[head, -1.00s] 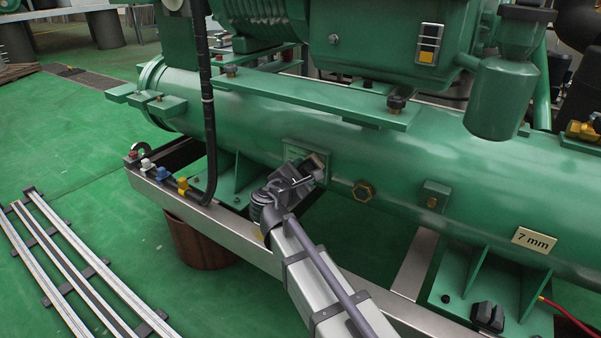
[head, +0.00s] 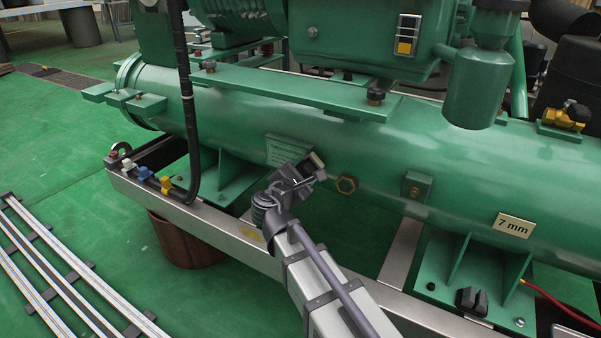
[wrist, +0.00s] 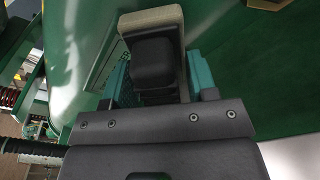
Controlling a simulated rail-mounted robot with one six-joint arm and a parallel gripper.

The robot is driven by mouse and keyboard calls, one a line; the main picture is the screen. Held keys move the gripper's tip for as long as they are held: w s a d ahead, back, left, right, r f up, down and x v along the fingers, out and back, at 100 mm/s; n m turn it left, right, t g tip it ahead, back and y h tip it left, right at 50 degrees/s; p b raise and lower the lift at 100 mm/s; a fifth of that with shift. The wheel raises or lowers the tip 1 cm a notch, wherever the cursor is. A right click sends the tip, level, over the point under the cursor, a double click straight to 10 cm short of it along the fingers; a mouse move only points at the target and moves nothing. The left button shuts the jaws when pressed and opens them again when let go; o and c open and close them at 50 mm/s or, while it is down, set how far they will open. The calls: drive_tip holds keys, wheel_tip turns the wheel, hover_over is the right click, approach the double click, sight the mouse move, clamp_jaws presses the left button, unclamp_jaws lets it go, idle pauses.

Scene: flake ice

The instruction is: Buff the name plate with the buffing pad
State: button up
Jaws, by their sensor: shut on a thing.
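The name plate (head: 286,151) is a green rectangle with faint lines of text on the side of the big green cylinder. My gripper (head: 298,176) is at its lower right and hides part of it. In the wrist view my gripper (wrist: 161,82) has teal fingers shut on the black grip of the buffing pad (wrist: 138,20), which has a pale beige face layer. The pad also shows in the head view (head: 317,161), just right of the plate. The plate's edge shows left of the pad in the wrist view (wrist: 104,58). I cannot tell whether the pad touches the cylinder.
A "7 mm" label (head: 513,226) is farther right. A black hose (head: 188,110) hangs at left. The steel frame rail (head: 210,222) runs below.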

drive_tip(key=shift+w+a, duration=0.5)
drive_tip(key=shift+a, duration=0.25)
drive_tip(key=shift+w+a, duration=0.45)
drive_tip(key=shift+a, duration=0.25)
drive_tip(key=shift+w+a, duration=0.55)
drive_tip(key=shift+a, duration=0.4)
drive_tip(key=shift+w+a, duration=0.55)
drive_tip(key=shift+a, duration=0.35)
drive_tip(key=shift+w+a, duration=0.55)
drive_tip(key=shift+a, duration=0.4)
drive_tip(key=shift+w+d, duration=0.1)
drive_tip(key=shift+w, duration=0.05)
